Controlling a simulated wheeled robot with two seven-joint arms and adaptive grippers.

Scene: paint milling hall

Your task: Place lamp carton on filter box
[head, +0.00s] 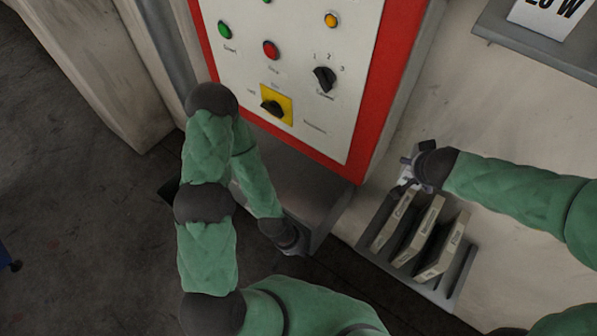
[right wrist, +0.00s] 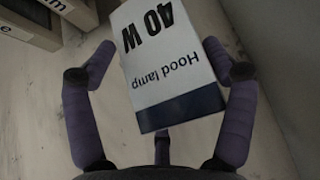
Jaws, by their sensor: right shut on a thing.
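The lamp carton (right wrist: 168,65) is a white box with a dark blue band, printed "Hood lamp" and "40 W" upside down in the right wrist view. My right gripper (right wrist: 160,75) is shut on it, with purple fingers at both sides. In the head view my right gripper (head: 410,172) is at the upper left end of a grey rack, and the carton is mostly hidden. I cannot tell which box is the filter box. My left gripper (head: 288,240) hangs below the control panel, its fingers too hidden to read.
The grey rack (head: 452,290) holds three upright thin boxes (head: 418,232). A control panel (head: 290,60) with a red frame stands at the top middle. A white box or card (head: 550,14) marked with a "W" is on a dark shelf (head: 530,45) at the top right.

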